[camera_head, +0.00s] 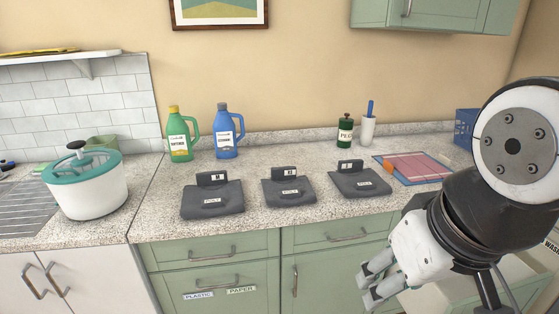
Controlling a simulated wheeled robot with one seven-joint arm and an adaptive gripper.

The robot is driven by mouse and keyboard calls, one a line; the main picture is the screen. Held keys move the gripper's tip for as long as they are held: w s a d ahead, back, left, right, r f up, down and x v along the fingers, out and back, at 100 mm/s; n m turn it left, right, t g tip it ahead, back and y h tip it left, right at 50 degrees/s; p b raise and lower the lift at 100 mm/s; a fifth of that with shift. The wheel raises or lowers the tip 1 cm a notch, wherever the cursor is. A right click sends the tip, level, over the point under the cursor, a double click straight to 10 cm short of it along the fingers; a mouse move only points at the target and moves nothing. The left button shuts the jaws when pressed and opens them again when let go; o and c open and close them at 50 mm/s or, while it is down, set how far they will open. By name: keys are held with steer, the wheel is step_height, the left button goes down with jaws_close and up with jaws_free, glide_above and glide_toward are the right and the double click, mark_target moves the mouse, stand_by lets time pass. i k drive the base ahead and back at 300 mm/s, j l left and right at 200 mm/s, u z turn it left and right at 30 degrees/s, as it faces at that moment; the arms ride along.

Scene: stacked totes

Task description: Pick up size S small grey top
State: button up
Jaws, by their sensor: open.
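Three folded dark grey tops lie in a row on the speckled counter: a left one (212,201), a middle one (289,192) and a right one (361,184). Each has a small white label on its upright collar tag and another on its front. The size letters are too small to read surely. The middle top looks narrower than the other two. My gripper (366,286) is open and empty at the lower right, in front of the green cabinets and below the counter top. It is apart from all three tops.
Behind the tops stand a green bottle (180,137), a blue bottle (228,134), a dark green jar (345,132) and a white holder (368,132). A white pot (88,192) stands left. A pink-and-blue board (413,167) and blue crate (465,127) are right. Bare counter (300,218) fronts the tops.

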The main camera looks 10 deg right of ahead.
mark_target(351, 178)
steer(key=i+j+z, duration=0.1)
steer(key=i+z, duration=0.15)
steer(key=i, duration=0.2)
steer(key=i+j+z, duration=0.25)
steer(key=i, duration=0.2)
steer(key=i+j+z, duration=0.25)
steer(key=i, duration=0.2)
